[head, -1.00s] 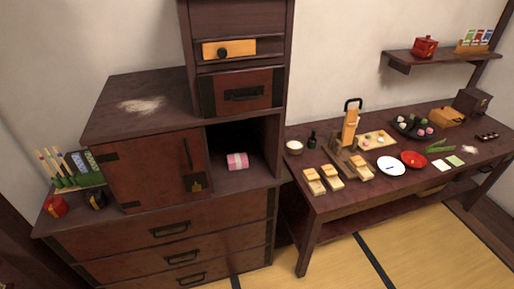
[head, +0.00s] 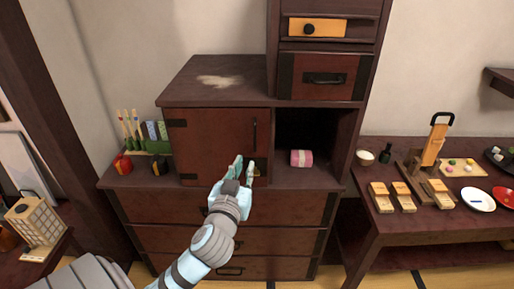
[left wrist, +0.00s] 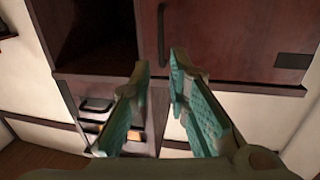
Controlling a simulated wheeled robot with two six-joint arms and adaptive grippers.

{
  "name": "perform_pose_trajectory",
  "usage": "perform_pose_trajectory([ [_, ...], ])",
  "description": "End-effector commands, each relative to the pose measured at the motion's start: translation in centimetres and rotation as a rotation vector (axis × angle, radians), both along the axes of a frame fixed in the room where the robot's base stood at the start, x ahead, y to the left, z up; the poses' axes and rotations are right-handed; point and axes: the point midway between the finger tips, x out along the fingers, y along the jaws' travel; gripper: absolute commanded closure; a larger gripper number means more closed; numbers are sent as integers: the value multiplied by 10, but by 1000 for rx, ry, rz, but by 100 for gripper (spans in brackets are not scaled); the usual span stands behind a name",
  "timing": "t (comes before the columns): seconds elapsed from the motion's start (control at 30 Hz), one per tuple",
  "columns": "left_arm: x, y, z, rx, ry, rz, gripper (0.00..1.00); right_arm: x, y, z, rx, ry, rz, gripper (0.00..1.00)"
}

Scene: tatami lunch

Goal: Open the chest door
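The chest door (head: 215,140) is a dark reddish-brown panel at the left of the chest, and it is shut. Its thin vertical black handle (head: 255,135) is near the door's right edge. My left gripper (head: 244,168) is in front of the door's lower right part, just below the handle in the head view. In the left wrist view, which looks upside down, the gripper (left wrist: 160,62) has its two teal-padded fingers apart with nothing between them. The handle (left wrist: 161,35) lies just beyond the fingertips, apart from them. My right gripper is not in view.
An open compartment (head: 318,132) right of the door holds a pink bundle (head: 301,158). Brushes and small boxes (head: 143,135) stand left of the door. Drawers (head: 190,240) lie below. A low table (head: 375,220) with dishes and wooden pieces stands at the right.

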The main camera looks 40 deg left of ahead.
Motion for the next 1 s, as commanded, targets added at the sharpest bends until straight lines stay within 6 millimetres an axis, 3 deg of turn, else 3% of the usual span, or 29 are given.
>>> perform_pose_trajectory([
  [0.07,-1,1,15,-7,-41,4,84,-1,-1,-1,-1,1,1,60],
  [0.17,13,7,19,-5,-46,4,84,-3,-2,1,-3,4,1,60],
  [0.4,75,37,19,-7,-44,4,84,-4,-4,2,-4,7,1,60],
  [0.6,111,54,17,-8,-43,2,84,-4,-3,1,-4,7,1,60],
  [0.8,125,61,17,-8,-41,2,84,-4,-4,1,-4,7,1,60],
  [1.0,126,61,17,-8,-42,1,84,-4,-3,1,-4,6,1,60],
])
